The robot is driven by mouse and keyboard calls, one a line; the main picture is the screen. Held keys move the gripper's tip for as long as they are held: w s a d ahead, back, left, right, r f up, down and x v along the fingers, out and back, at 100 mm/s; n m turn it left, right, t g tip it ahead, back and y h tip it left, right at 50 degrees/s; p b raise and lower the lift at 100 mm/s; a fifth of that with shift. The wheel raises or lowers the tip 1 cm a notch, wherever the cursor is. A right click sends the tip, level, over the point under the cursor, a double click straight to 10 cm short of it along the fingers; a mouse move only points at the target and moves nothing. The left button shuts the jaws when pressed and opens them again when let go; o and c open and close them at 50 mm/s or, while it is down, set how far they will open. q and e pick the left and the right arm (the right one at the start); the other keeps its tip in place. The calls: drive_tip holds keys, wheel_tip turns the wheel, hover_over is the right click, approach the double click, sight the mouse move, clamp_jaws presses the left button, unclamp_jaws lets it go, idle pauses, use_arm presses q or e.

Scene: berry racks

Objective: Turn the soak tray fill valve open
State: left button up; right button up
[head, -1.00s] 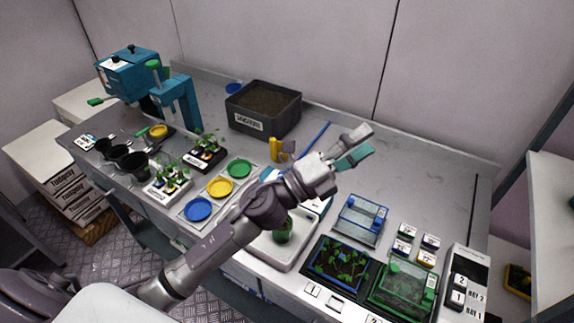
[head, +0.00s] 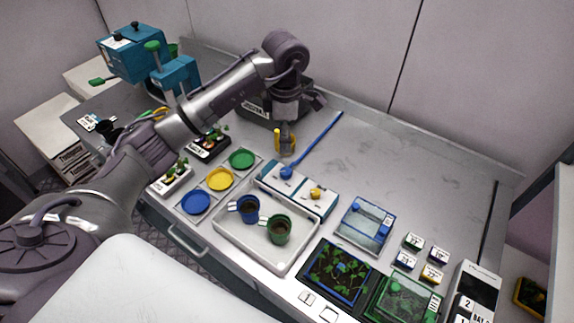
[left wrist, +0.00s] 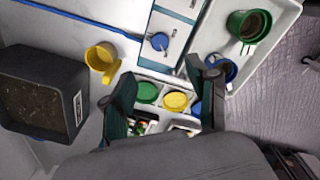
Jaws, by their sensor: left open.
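A blue knob (head: 287,172) sits on a white and teal panel behind the soak tray (head: 262,264), with a blue pipe (head: 318,138) running from it toward the back. A yellow knob (head: 316,193) is on the panel's right part. I cannot tell which knob is the fill valve. My left gripper (head: 288,126) points down behind the panel, close to a yellow cup (head: 283,143). In the left wrist view my left gripper (left wrist: 162,80) is open and empty, and the blue knob (left wrist: 160,41) lies ahead of its fingers, apart from them. My right gripper is not in view.
A blue cup (head: 250,209) and a green cup (head: 279,230) stand in the soak tray. Blue, yellow and green discs (head: 219,179) lie left of it. A dark soil bin (left wrist: 38,95) is near my left gripper. The bench's back right is clear.

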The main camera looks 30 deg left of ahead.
sight(286, 171)
use_arm(q)
wheel_tip(286, 171, down, 11)
drive_tip(key=p, duration=0.3)
drive_tip(key=shift+w+f, duration=0.1)
drive_tip(key=shift+f, duration=0.75)
clamp_jaws()
